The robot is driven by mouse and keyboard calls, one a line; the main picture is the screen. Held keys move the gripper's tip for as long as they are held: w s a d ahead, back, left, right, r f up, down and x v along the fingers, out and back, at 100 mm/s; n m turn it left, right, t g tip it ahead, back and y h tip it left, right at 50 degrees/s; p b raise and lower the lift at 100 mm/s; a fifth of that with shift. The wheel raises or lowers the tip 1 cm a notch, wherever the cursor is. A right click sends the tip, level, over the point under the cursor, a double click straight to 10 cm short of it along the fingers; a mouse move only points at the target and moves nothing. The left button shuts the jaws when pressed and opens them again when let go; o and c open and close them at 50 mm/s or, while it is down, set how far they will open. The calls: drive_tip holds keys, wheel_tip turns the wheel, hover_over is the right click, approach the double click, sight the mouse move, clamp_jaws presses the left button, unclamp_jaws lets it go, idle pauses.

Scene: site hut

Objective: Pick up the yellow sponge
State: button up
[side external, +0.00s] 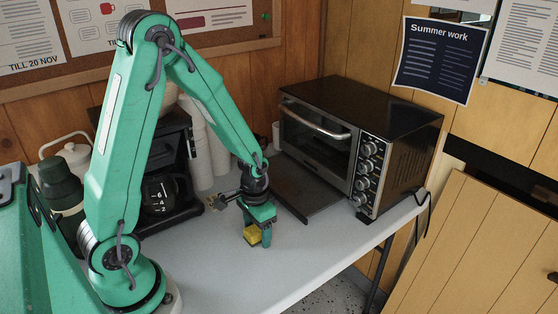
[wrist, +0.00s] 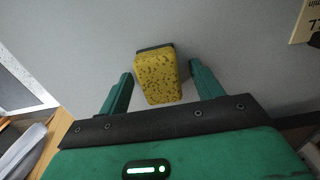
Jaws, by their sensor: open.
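The yellow sponge (wrist: 158,78) shows in the wrist view with dark pores and a dark layer along its far edge. It lies ahead of and partly between the two green fingers of my gripper (wrist: 158,85), with a gap on each side. In the side external view the sponge (side external: 252,236) is on the white table, right at the fingers of my gripper (side external: 258,238), which point down and partly cover it. My gripper is open and holds nothing. Contact between the fingers and the sponge cannot be seen.
A toaster oven (side external: 350,150) stands behind and to the right, with a dark tray (side external: 305,196) in front of it. A coffee maker (side external: 165,165), stacked cups (side external: 212,150) and a dark green flask (side external: 62,185) stand to the left. The white table (side external: 300,255) is clear in front.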

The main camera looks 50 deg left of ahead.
sight(258, 230)
idle(0.3)
drive_tip(key=c, duration=1)
drive_tip(key=shift+r, duration=0.2)
drive_tip(key=shift+c, duration=0.2)
drive_tip(key=shift+r, duration=0.8)
drive_tip(key=r, duration=0.2)
drive_tip(key=shift+s+d+r, duration=0.15)
drive_tip(key=shift+d+r, duration=0.15)
drive_tip(key=shift+d, duration=0.1)
drive_tip(key=s+d+r, duration=0.4)
drive_tip(key=d+r, duration=0.2)
drive_tip(key=d, duration=0.4)
drive_tip(key=shift+s+r, duration=0.2)
